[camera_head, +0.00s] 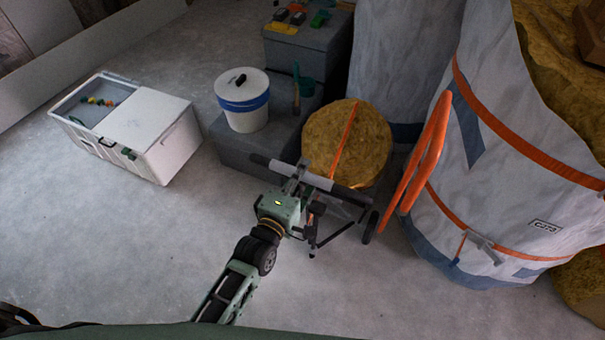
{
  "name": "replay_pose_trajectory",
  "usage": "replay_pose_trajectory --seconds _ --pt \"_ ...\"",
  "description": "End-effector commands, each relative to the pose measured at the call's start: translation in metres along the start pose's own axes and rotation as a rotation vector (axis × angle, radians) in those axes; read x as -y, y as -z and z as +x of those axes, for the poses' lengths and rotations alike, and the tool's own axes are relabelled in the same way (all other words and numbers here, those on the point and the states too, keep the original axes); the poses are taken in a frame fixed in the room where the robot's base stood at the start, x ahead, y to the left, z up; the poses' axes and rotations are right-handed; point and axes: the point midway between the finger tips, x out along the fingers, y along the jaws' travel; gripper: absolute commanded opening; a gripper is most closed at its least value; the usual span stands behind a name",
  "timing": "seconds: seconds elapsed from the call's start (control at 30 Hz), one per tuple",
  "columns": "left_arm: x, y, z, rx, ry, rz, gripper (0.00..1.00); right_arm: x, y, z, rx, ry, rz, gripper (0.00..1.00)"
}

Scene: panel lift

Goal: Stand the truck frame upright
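My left gripper (296,181) reaches in from the lower left to a grey bar with black ends (322,182), which looks like part of the truck frame. The gripper meets the bar near its middle; whether its fingers close around the bar cannot be told. A black wheel (370,228) and thin dark rods (335,235) show below and right of the bar, close to the floor. How these parts join is partly hidden by the gripper. My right gripper is not in view.
A grey box (245,154) and a yellow-brown insulation roll (345,125) stand behind the bar. A white bucket (243,112) sits on the grey box. A white chest (175,150) stands at left. A large bag (500,150) with orange straps fills the right. The front floor is clear.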

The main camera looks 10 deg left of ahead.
Motion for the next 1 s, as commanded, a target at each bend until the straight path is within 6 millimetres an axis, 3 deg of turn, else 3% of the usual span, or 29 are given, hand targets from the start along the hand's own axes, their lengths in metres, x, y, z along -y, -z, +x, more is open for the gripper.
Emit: replay_pose_trajectory --seconds 0.37,0.77,1.0 --pt "0.000 0.000 0.000 0.000 0.000 0.000 0.00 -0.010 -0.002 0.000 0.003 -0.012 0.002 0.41" --pt "-0.001 0.001 0.001 0.000 0.002 0.001 0.00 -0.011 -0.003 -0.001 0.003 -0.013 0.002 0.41" --pt "-0.017 0.014 0.019 -0.002 0.024 0.001 0.00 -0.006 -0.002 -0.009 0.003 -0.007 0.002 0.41"
